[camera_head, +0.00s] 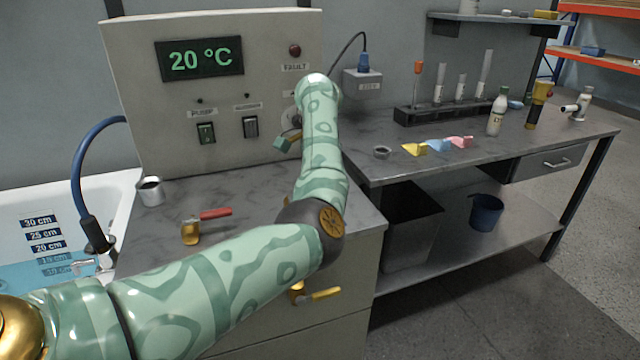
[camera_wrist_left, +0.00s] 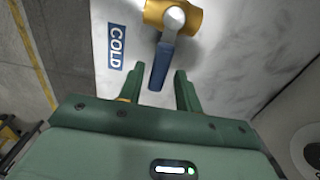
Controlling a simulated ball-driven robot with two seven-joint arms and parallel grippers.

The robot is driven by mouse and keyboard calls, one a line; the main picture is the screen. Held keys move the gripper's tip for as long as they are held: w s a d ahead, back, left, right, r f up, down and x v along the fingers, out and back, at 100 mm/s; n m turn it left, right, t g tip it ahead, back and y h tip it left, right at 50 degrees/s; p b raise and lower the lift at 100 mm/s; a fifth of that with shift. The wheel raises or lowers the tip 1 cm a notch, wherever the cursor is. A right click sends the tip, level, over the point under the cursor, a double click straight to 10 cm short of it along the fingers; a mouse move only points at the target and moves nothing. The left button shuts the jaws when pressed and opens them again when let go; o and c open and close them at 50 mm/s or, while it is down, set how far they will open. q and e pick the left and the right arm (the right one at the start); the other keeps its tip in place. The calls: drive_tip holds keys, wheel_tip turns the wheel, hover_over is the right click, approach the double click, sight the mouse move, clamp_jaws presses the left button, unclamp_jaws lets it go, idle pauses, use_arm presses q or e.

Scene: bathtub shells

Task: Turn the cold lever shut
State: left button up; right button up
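In the left wrist view, a brass valve (camera_wrist_left: 174,16) carries a blue lever (camera_wrist_left: 162,62) beside a blue COLD label (camera_wrist_left: 116,47). The lever points towards my left gripper (camera_wrist_left: 154,82). The gripper's two dark green fingers are spread, one on each side of the lever's end, with visible gaps. In the head view, part of my left gripper (camera_head: 284,144) shows before the control panel, beyond my raised forearm. The cold lever cannot be made out there; my arm covers part of the counter. My right gripper is not in view.
A yellow-handled valve (camera_head: 323,294) is on the cabinet front. The bathtub (camera_head: 127,190) is at left. A workbench (camera_head: 468,165) with labware stands at right.

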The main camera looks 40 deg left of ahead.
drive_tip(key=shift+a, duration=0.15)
use_arm(q)
drive_tip(key=shift+r, duration=0.2)
wheel_tip(320, 180, up, 16)
drive_tip(key=p, duration=0.5)
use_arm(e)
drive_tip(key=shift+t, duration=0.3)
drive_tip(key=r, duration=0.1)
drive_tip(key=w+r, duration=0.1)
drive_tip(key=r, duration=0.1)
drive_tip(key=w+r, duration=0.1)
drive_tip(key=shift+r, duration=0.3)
use_arm(q)
drive_tip(key=shift+f, duration=0.1)
